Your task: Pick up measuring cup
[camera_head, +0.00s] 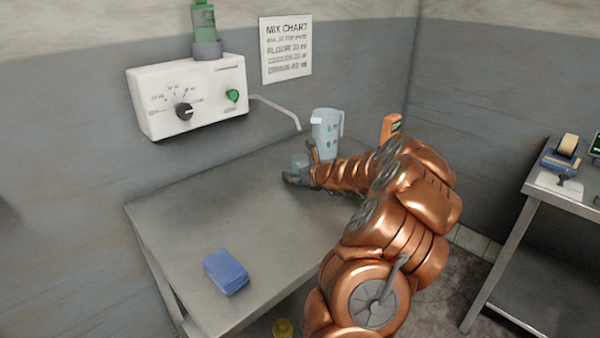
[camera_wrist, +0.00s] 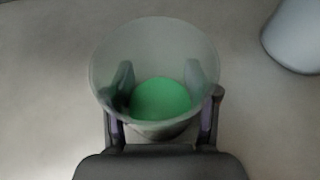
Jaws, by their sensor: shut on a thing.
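The measuring cup (camera_head: 300,162) is small, clear and greyish. It stands on or just above the metal table, left of a larger pitcher; I cannot tell whether it touches the tabletop. In the wrist view the cup (camera_wrist: 155,70) is seen from above, with green at its bottom. My gripper (camera_head: 298,178) is shut on the cup; its two fingers (camera_wrist: 163,110) press on opposite sides, seen through the clear wall. My copper arm hides part of the table to the right.
A pale pitcher (camera_head: 326,134) stands close behind on the right and also shows in the wrist view (camera_wrist: 296,35). An orange device (camera_head: 390,128) stands beyond the arm. A white dispenser (camera_head: 188,97) with a spout hangs on the wall. Blue cloths (camera_head: 226,271) lie at the table's front left.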

